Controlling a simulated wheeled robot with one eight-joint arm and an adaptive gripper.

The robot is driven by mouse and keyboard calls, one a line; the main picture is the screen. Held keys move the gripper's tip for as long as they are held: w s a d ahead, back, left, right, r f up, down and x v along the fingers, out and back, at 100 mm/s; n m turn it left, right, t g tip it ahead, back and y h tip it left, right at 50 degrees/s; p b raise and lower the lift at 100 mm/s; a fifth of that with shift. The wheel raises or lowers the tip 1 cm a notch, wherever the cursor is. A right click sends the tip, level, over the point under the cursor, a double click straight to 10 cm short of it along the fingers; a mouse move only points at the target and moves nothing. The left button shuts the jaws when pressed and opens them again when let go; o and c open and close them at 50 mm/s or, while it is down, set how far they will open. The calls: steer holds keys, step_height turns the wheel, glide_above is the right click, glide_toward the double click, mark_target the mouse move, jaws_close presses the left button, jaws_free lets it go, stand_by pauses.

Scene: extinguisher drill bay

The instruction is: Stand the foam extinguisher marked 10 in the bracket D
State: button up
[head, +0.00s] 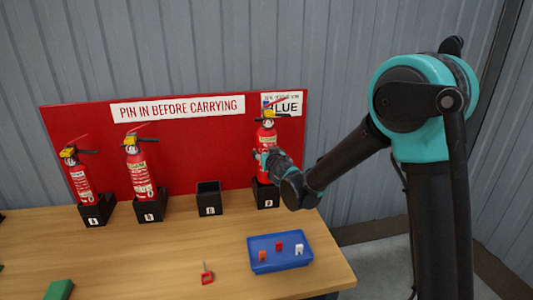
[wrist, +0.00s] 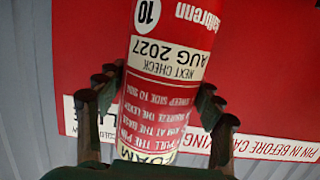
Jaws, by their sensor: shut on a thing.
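The red foam extinguisher (head: 267,139) is upright at the right end of the red board, at the rightmost black bracket (head: 266,197). Whether its base sits inside or just above the bracket is unclear. The bracket's letter is too small to read. In the wrist view the extinguisher (wrist: 165,75) shows a 10, "NEXT CHECK AUG 2027" and "FOAM", upside down. My gripper (head: 262,158) is shut on its body, with a finger on each side in the wrist view (wrist: 158,100). Something blue shows near its yellow-and-black head.
Two extinguishers (head: 80,180) (head: 139,172) stand in the left brackets. An empty bracket (head: 208,198) is between them and mine. A blue tray (head: 289,264) holds orange, red and white tags. A red pin (head: 207,275) and green block (head: 59,290) lie on the table.

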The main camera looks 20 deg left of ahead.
steer(key=shift+f, duration=2.65)
stand_by(1.7)
stand_by(0.3)
steer(key=o, duration=1.9)
steer(key=shift+s, duration=0.1)
steer(key=v, duration=1.2)
steer(key=shift+r, duration=0.1)
